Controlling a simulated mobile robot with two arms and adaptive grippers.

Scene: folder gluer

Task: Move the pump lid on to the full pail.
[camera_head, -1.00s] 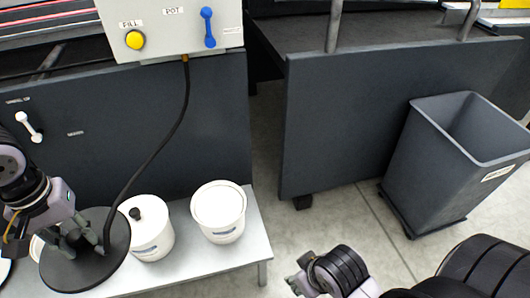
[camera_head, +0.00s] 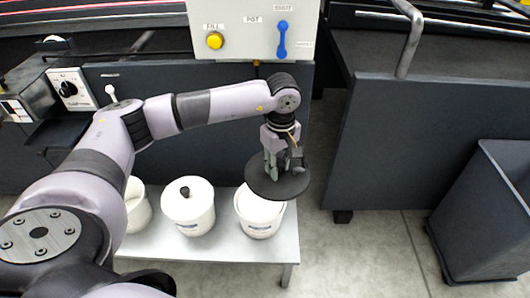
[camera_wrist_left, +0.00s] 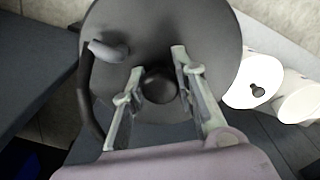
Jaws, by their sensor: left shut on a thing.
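The pump lid (camera_head: 262,187) is a flat black disc with a round knob (camera_wrist_left: 160,87) and a hose stub (camera_wrist_left: 110,50) on top. My left gripper (camera_head: 284,170) is shut on the knob, with its fingers on either side. The lid is over the right-hand white pail (camera_head: 262,224), apparently above its rim and shifted to the right and back. The pail's front left rim shows; the lid hides the rest of its mouth. My right gripper is out of view.
A white pail (camera_head: 189,213) with a black-knobbed lid stands in the middle of the grey bench (camera_head: 235,250). Another white pail (camera_head: 135,212) stands left, partly behind my arm. A control box (camera_head: 250,30) hangs behind. A grey bin (camera_head: 490,220) stands right.

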